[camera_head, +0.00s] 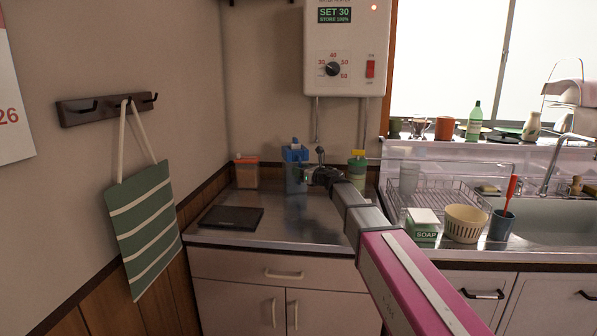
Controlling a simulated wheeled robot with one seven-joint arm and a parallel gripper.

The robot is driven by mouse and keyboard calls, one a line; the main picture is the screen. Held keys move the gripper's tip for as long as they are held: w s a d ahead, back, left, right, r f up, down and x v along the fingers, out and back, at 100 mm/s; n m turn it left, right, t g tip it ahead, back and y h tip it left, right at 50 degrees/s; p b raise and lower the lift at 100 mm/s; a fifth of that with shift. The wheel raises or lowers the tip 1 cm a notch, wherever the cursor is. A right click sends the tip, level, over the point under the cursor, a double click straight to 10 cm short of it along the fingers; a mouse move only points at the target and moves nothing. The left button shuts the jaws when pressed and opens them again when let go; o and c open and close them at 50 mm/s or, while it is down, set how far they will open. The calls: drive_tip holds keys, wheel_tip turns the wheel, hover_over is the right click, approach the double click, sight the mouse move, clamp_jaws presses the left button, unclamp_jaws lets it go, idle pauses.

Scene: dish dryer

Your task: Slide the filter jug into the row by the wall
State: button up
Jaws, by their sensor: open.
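The filter jug (293,155), a clear container with a blue lid, stands upright on the steel counter near the back wall. An orange-lidded clear canister (246,172) stands to its left with a gap between. A green canister with a yellow lid (357,171) stands to its right, partly behind my arm. My gripper (309,177) is open at the jug's right side and hides part of it. I cannot tell whether the fingers touch the jug or reach around it.
A dark flat board (231,218) lies on the left of the counter (285,231). A wire dish rack (452,193), a soap box (422,225), a cream basket (465,223) and a blue cup (501,225) stand to the right. A water heater (345,48) hangs above. The front middle counter is clear.

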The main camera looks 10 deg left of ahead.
drive_tip(key=v, duration=0.9)
drive_tip(key=shift+s+d, duration=0.1)
drive_tip(key=shift+d, duration=0.1)
